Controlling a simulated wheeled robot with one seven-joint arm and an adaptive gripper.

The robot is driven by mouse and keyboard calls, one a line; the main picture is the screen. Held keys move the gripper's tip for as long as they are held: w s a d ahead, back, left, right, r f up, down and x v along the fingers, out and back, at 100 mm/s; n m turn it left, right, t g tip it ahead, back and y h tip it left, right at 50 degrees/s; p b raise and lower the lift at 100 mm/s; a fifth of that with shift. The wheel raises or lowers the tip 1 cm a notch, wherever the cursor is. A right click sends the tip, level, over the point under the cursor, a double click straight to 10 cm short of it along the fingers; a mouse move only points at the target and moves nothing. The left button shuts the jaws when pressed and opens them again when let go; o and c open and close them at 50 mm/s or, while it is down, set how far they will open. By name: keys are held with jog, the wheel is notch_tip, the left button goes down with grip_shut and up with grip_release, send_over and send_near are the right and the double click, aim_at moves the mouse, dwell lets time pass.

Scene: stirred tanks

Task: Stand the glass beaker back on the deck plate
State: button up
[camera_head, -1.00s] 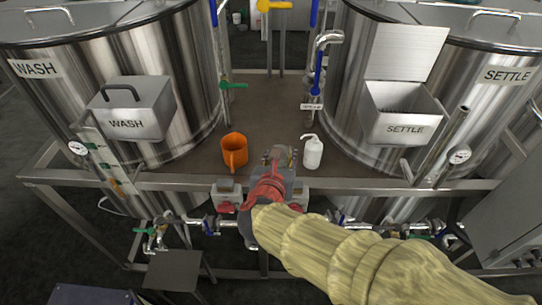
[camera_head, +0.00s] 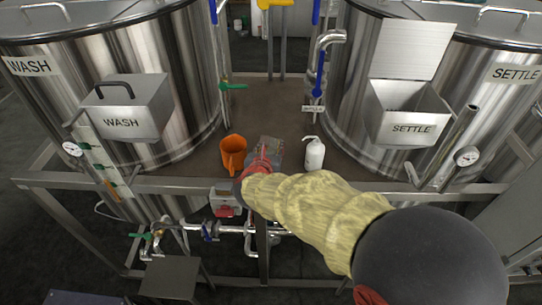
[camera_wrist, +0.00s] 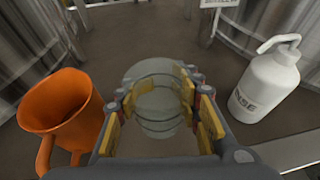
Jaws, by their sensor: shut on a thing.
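The clear glass beaker (camera_wrist: 155,95) is between my gripper's yellow-padded fingers in the wrist view. My gripper (camera_wrist: 160,105) is shut on it. The brown deck plate (camera_wrist: 175,40) lies behind and below it; I cannot tell whether the beaker's base touches the plate. In the head view my gripper (camera_head: 266,152) is over the front part of the deck plate (camera_head: 268,105), between the orange jug and the white bottle. My arm hides most of the beaker there.
The orange jug (camera_head: 233,153) stands close on the left, and the white rinse bottle (camera_head: 314,154) close on the right. The WASH tank (camera_head: 185,75) and SETTLE tank (camera_head: 345,90) flank the plate. A metal rail (camera_head: 350,185) runs along its front edge. The plate behind is clear.

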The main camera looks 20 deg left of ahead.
jog(key=shift+w+a+f+b, duration=0.1)
jog(key=shift+w+f+b, duration=0.1)
jog(key=shift+f, duration=0.45)
jog(key=shift+w+f+b, duration=0.1)
jog(key=shift+f+b, duration=0.05)
jog(key=shift+f, duration=0.55)
jog(key=shift+w+a+f+b, duration=0.1)
jog(key=shift+f+b, duration=0.1)
jog(key=shift+f, duration=0.45)
jog(key=shift+f, duration=0.15)
jog(key=o, duration=1.3)
jog(key=shift+r, duration=0.2)
jog(key=shift+s+r, duration=0.15)
jog(key=shift+s, duration=0.2)
jog(key=p+v, duration=0.2)
jog(key=v, duration=0.9)
jog(key=shift+s+d, duration=0.1)
jog(key=shift+d, duration=0.05)
jog(key=shift+r, duration=0.1)
